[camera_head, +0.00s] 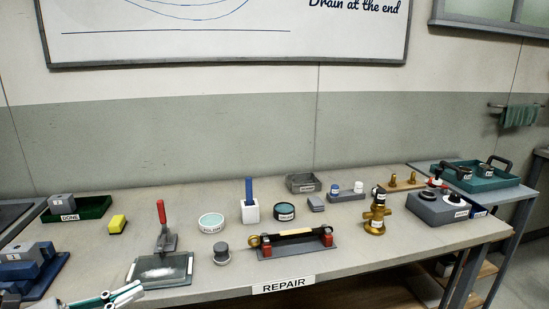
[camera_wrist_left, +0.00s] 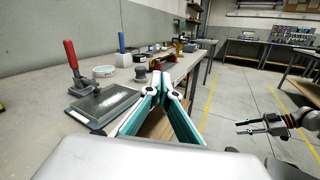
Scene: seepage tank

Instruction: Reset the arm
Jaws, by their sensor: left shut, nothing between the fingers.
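My left gripper (camera_head: 138,289) shows at the bottom left of the head view, in front of the table's front edge. In the left wrist view its teal and white fingers (camera_wrist_left: 161,84) meet at the tips with nothing between them. It is apart from the bench objects. My right gripper (camera_wrist_left: 239,127) shows at the right of the left wrist view, over the floor. Its two dark fingers are apart and empty. It is not in the head view.
The repair bench (camera_head: 330,262) carries a glass-topped plate (camera_head: 160,270), a red-handled tool (camera_head: 161,212), a clamp fixture (camera_head: 295,242), a brass valve (camera_head: 376,215) and several small parts. A green tray (camera_head: 92,208) is at left. Open floor (camera_wrist_left: 235,95) lies right of the bench.

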